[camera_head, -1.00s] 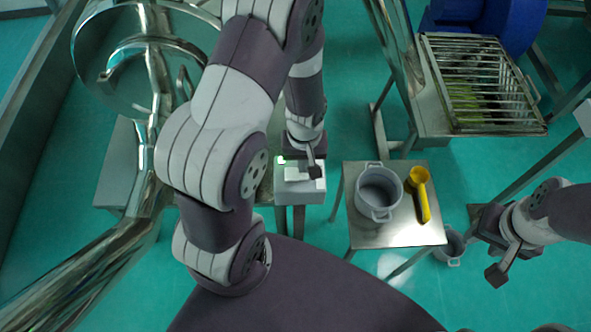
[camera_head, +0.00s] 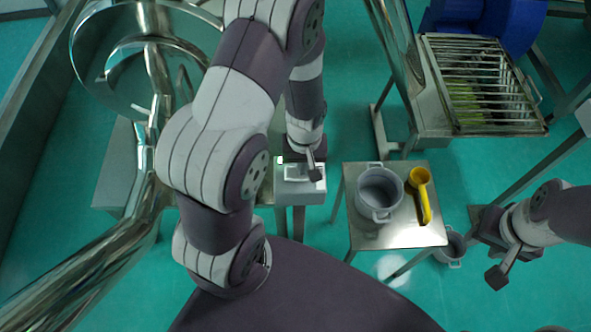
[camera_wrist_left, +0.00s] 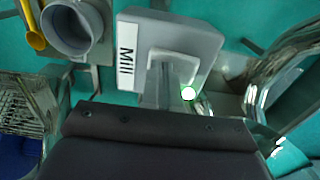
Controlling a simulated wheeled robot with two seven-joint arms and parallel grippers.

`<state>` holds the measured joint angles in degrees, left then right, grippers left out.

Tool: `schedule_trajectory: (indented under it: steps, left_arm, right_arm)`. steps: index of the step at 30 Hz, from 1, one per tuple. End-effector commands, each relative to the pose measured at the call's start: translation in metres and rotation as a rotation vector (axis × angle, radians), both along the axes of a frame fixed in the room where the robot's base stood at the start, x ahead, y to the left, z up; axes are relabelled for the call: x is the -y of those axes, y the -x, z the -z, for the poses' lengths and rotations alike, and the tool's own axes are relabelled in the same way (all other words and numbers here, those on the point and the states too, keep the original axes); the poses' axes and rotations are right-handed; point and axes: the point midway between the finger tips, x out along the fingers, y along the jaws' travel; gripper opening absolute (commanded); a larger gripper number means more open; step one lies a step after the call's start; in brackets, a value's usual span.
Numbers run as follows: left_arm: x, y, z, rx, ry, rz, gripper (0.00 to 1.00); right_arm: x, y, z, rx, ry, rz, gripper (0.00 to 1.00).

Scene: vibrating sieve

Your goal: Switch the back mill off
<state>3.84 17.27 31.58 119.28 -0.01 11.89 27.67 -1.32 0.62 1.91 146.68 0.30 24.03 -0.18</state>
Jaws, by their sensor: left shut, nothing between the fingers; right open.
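The mill switch box (camera_head: 300,190) is a pale grey box on a post, left of the small table. In the left wrist view the box (camera_wrist_left: 205,40) carries a white "Mill" label (camera_wrist_left: 127,54), and a round lamp (camera_wrist_left: 188,93) glows pale green near its edge. My left gripper (camera_head: 314,170) is shut and empty, pointing down over the box; I cannot tell whether it touches it. The arm and gripper hide part of the box's top, and the switch itself is not clear. My right gripper (camera_head: 492,248) is open and empty at the right, away from the box.
A small metal table (camera_head: 385,238) holds a grey pot (camera_head: 381,212) and a yellow scoop (camera_head: 424,200). Another grey pot (camera_head: 452,247) stands lower beside it. A slatted metal tray (camera_head: 487,128) is at the upper right. Shiny steel pipework (camera_head: 95,262) fills the left.

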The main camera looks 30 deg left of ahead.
Motion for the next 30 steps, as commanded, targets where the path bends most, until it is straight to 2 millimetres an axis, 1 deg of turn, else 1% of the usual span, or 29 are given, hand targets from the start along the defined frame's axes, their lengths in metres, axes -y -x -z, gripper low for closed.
schedule_trajectory:
  steps: [6,18,21,30]
  left_arm:
    - [0.000,0.000,-0.025,0.001,-0.001,0.000,0.00]
    - [0.000,0.000,-0.068,0.000,0.000,0.000,0.00]
    - [0.000,0.000,-0.072,0.000,0.000,0.000,0.00]
    - [0.000,0.000,-0.069,0.000,0.000,0.000,0.00]
  right_arm:
    - [0.000,0.000,-0.024,0.000,0.000,0.000,0.43]
    - [0.000,0.000,-0.065,0.000,0.000,0.000,0.43]
    - [0.000,0.000,-0.068,0.000,0.000,0.000,0.43]
    - [0.000,0.000,-0.066,0.000,0.000,0.000,0.43]
